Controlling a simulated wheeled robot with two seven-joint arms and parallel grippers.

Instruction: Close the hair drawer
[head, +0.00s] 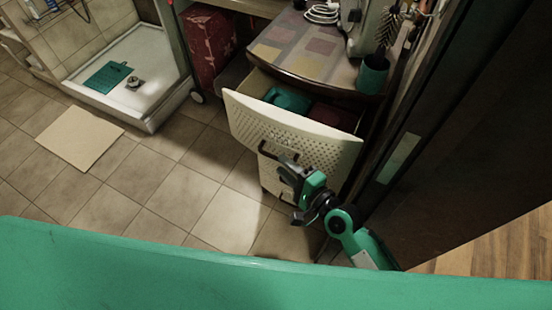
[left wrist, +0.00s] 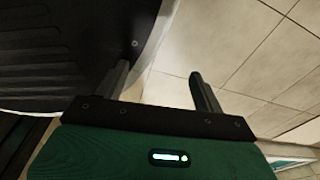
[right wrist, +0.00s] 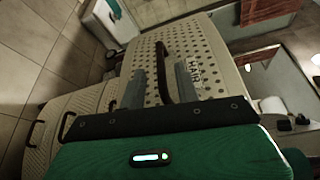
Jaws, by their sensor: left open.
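The hair drawer has a pale perforated front (head: 320,150) and stands pulled out from its cabinet in the head view. In the right wrist view its front (right wrist: 210,50) carries a label (right wrist: 194,70) that reads HAIR. The drawer's dark bar handle (right wrist: 162,65) shows between the fingers of my right gripper (right wrist: 162,88). These fingers are partly open, with a gap on each side of the handle; contact is not clear. The right gripper (head: 287,180) also shows just in front of the drawer front in the head view. My left gripper (left wrist: 160,85) is open and empty above floor tiles.
Inside the drawer lie a teal item (head: 288,99) and a dark red item (head: 331,117). The cabinet top (head: 305,50) holds a green cup (head: 373,75) and a coiled white cable. A dark door-like panel (head: 470,140) stands close on the right.

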